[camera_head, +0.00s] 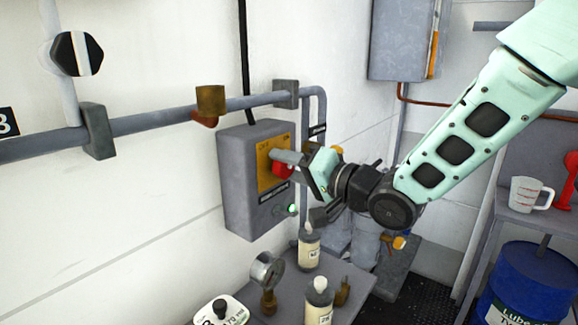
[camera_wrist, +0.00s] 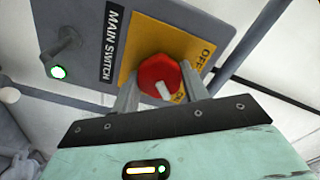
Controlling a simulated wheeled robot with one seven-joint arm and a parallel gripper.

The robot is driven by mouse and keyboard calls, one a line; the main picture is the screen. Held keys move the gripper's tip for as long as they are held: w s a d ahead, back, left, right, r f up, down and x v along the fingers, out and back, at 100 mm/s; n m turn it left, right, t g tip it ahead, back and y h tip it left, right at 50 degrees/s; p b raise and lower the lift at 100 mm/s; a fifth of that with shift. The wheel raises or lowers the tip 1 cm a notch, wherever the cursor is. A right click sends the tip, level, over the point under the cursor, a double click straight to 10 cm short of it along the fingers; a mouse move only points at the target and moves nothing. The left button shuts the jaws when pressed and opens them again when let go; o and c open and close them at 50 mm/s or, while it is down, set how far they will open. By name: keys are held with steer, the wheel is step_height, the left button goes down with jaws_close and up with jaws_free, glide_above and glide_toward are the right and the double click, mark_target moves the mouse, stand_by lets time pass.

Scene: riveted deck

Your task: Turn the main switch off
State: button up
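The main switch is a red round knob (camera_wrist: 158,74) with a white pointer mark, on a yellow plate (camera_wrist: 206,40) of a grey box (camera_head: 238,185) on the wall. In the wrist view the pointer faces down and slightly right, towards partly hidden lettering; "OFF" is readable at the plate's upper right. My gripper (camera_wrist: 160,88) has one finger on each side of the knob. Both fingers appear to press against its sides. In the head view the knob (camera_head: 282,169) shows just below the near finger. A green lamp (camera_wrist: 58,72) glows beside the "MAIN SWITCH" label (camera_wrist: 115,45).
A pipe (camera_head: 160,122) with a brass fitting (camera_head: 211,100) runs left of the box. A blue drum (camera_head: 535,285) and a measuring cup (camera_head: 528,194) are at the right.

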steer(key=shift+n+b, duration=0.3)
steer(key=shift+b, duration=0.05)
steer(key=n+b, duration=0.3)
steer(key=shift+f+b, duration=0.2)
steer(key=shift+b, duration=0.2)
steer(key=n+b, duration=0.5)
steer(key=n, duration=0.1)
steer(key=shift+s, duration=0.1)
steer(key=n+b, duration=0.5)
steer(key=shift+a+r+n+b, duration=0.1)
steer(key=shift+r+n+b, duration=0.1)
steer(key=shift+n+b, duration=1.2)
steer(key=shift+n, duration=0.4)
steer(key=o, duration=1)
steer(key=shift+s, duration=0.1)
